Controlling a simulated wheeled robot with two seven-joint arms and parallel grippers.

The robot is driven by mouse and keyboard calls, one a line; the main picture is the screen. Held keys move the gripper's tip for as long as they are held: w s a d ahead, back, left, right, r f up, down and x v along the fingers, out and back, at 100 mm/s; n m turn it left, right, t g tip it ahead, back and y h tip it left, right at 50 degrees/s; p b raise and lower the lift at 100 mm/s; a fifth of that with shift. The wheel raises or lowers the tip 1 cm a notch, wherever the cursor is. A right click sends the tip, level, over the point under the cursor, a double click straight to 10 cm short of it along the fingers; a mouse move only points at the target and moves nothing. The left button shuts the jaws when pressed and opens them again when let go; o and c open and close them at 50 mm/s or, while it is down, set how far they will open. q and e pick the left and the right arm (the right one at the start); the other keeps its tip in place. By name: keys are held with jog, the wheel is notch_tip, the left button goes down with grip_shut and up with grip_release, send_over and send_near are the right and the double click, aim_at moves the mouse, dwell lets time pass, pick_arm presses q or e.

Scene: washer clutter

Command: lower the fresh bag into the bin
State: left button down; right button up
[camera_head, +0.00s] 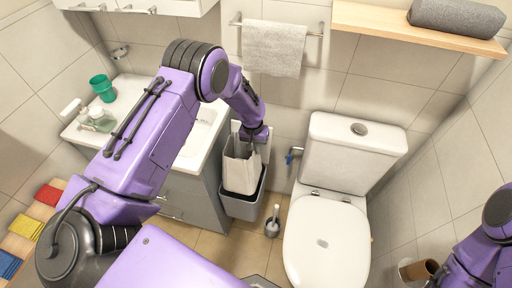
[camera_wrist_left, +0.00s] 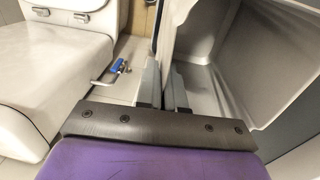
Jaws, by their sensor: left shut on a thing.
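The white fresh bag (camera_head: 240,174) hangs upright below my left gripper (camera_head: 252,134) in the head view. Its top stands above the grey bin (camera_head: 242,208), and its lower part appears within the bin's rim. The bin stands on the floor between the vanity and the toilet. In the left wrist view, the fingers of my left gripper (camera_wrist_left: 165,88) are shut on the bag's edge, and the pale bag wall (camera_wrist_left: 190,35) rises beyond them. The bag's bottom is hidden. My right arm shows at the lower right, but its gripper is not in view.
The white toilet (camera_head: 328,240) stands right of the bin, with a toilet brush (camera_head: 272,222) between them. The vanity (camera_head: 195,200) is close on the left. A blue-handled valve (camera_head: 293,155) is on the wall. A brown roll (camera_head: 420,269) is near my right arm.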

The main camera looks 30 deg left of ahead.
aim_at(256, 157)
pick_arm(q)
jog(key=shift+f+b, duration=0.7)
jog(key=shift+f, duration=0.4)
jog(key=shift+f+b, duration=0.7)
jog(key=shift+f, duration=0.15)
jog(key=shift+f+b, duration=0.8)
jog(key=shift+f, duration=0.3)
jog(key=shift+f+b, duration=0.75)
jog(key=shift+f, duration=0.15)
